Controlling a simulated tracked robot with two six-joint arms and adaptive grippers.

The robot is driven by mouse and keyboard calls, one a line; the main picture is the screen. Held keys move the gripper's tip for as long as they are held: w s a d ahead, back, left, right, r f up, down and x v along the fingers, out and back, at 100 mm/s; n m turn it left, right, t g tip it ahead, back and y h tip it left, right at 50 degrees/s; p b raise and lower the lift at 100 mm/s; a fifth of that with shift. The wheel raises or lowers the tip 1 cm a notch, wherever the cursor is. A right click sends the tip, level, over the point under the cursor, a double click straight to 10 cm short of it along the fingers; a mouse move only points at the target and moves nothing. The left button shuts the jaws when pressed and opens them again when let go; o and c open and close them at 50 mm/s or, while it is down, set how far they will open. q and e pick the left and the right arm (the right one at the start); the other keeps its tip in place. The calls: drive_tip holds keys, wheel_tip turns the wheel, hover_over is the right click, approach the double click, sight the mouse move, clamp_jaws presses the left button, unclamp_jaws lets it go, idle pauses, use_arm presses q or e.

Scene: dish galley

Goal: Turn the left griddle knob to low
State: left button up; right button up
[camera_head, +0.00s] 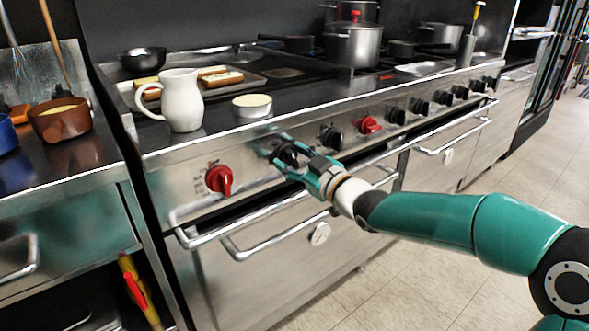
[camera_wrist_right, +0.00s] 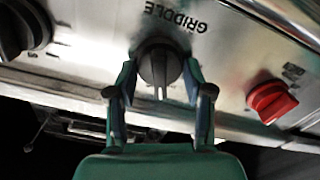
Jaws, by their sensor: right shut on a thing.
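My right gripper (camera_head: 285,158) reaches the front panel of the range from the right. Its two fingers are shut on the black griddle knob (camera_wrist_right: 160,66), one finger on each side. In the right wrist view the word GRIDDLE shows upside down beside this knob. A pale double line on the knob points toward the gripper's palm in that view. The dial marks around the knob are too hidden to read its setting. In the head view the fingers partly cover this knob (camera_head: 288,152). My left gripper is not in view.
A red knob (camera_head: 219,179) is left of the held knob, and another black knob (camera_head: 332,138) is right of it. A long handrail (camera_head: 270,207) runs below the panel. A white pitcher (camera_head: 182,100) and a small bowl (camera_head: 252,107) stand above on the range top.

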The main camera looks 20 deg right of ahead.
drive_tip(key=shift+n+b, duration=1.05)
drive_tip(key=shift+n, duration=0.25)
drive_tip(key=o, duration=1.2)
drive_tip(key=shift+a, duration=0.1)
drive_tip(key=shift+c, duration=0.2)
drive_tip(key=v, duration=1.2)
